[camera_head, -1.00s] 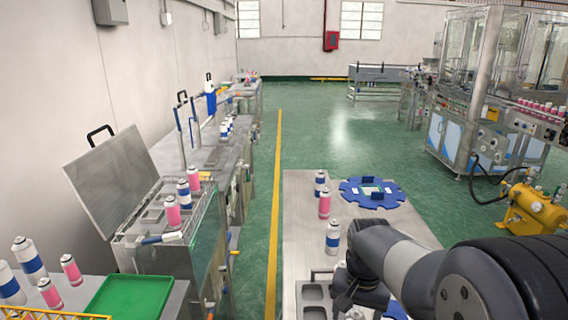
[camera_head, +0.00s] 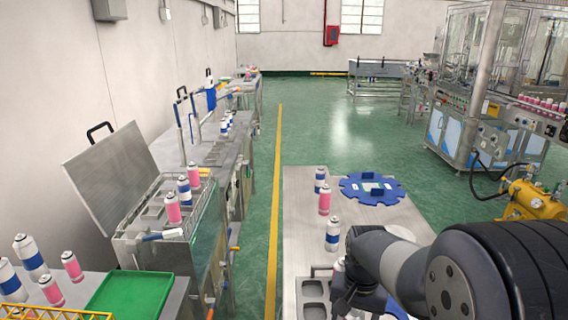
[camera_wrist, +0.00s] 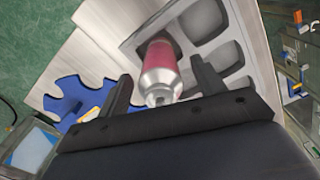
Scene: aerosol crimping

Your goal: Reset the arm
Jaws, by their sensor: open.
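My gripper (camera_wrist: 162,76) is open in the wrist view, with its two dark fingers apart. A pink can with a silver top (camera_wrist: 160,68) stands in a pocket of the grey tray (camera_wrist: 225,52) and shows between the fingers; I cannot tell whether they touch it. In the head view my arm reaches in from the right over the near part of the table. The wrist hides most of the gripper and part of the tray (camera_head: 313,289) there.
A long table (camera_head: 300,235) carries a blue notched disc (camera_head: 352,190), a pink can (camera_head: 324,200) and blue-banded cans (camera_head: 332,235). At left stand a green tray (camera_head: 125,295) and an open-lidded steel bath (camera_head: 150,250). The green floor between is clear.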

